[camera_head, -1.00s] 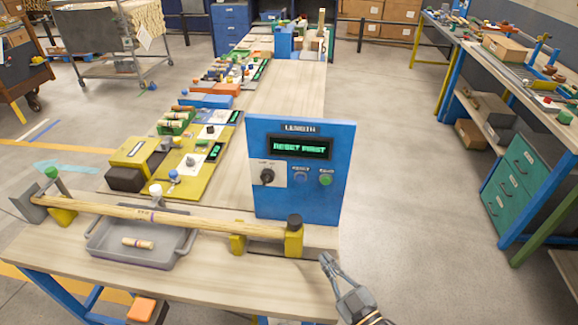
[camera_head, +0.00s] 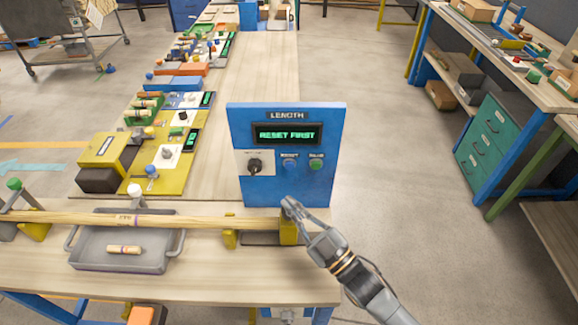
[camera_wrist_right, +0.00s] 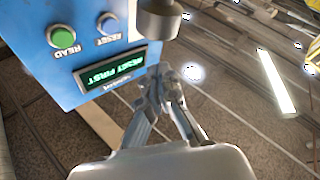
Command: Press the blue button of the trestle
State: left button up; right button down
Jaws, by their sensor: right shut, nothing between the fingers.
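The blue button (camera_head: 290,164), labelled RESET, sits on the front of an upright blue panel (camera_head: 288,192). It also shows in the right wrist view (camera_wrist_right: 108,24). A green button (camera_head: 316,164) is right of it and a dark knob (camera_head: 255,165) left of it. The display (camera_head: 287,134) above reads "RESET FIRST". My right gripper (camera_head: 290,203) is shut and empty, in front of the panel's lower part and below the blue button in the head view. In the wrist view its fingertips (camera_wrist_right: 164,76) appear apart from the button. My left gripper is not in view.
A long wooden rod (camera_head: 175,221) lies across yellow supports (camera_head: 230,238) left of my gripper. A grey tray (camera_head: 88,262) holding a short turned piece (camera_head: 124,250) is below it. Yellow devices (camera_head: 110,150) stand at the left. Open floor lies right of the table.

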aim_at(290, 165)
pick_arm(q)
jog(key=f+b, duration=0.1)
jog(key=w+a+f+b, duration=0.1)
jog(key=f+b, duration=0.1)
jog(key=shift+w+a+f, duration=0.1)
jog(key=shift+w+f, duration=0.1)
pick_arm(e)
jog(key=w, duration=0.8)
pick_arm(q)
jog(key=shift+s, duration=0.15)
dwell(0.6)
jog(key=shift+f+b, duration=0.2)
jog(key=shift+b, duration=0.1)
pick_arm(e)
jog(key=shift+w, duration=0.4)
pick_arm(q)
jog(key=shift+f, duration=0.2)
pick_arm(e)
jog(key=shift+w, duration=0.35)
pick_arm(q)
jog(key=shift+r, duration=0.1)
pick_arm(e)
jog(key=shift+s, duration=0.15)
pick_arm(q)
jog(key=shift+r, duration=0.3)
pick_arm(e)
jog(key=shift+s, duration=0.65)
